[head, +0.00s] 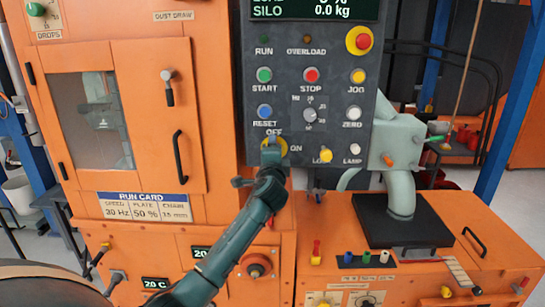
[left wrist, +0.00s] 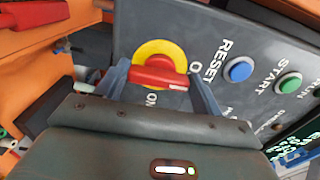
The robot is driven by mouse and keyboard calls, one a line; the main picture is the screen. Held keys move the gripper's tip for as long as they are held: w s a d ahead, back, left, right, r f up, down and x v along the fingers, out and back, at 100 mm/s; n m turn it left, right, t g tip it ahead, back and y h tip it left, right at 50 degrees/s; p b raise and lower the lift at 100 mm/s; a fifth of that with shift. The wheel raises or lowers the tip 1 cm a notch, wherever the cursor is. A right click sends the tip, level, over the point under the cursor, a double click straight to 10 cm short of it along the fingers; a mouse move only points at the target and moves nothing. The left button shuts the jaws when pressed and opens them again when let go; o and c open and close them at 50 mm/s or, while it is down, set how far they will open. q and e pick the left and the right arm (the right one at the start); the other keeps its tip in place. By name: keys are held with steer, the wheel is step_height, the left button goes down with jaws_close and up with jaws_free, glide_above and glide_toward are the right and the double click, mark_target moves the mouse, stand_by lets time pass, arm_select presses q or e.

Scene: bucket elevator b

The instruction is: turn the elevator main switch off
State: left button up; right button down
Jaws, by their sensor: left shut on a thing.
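The main switch is a red bar handle (left wrist: 158,77) on a round yellow plate (left wrist: 154,54), low on the dark control panel. In the left wrist view the bar lies about level, its pale-marked end toward the partly hidden OFF label and ON below it. In the head view the yellow plate (head: 283,149) peeks out, with OFF above and ON to its right; the handle is hidden by my gripper. My left gripper (head: 271,150) is at the switch. In the left wrist view its fingers (left wrist: 161,84) are on either side of the red bar, shut on it.
Above the switch are the blue RESET button (head: 265,112), a grey Hz knob (head: 310,115) and other buttons. The orange cabinet (head: 215,110) stands left, with a black door handle (head: 180,157).

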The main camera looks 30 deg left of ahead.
stand_by(0.4)
arm_select(q)
steer(key=o, duration=1)
steer(key=v, duration=1.3)
steer(key=shift+s, duration=0.15)
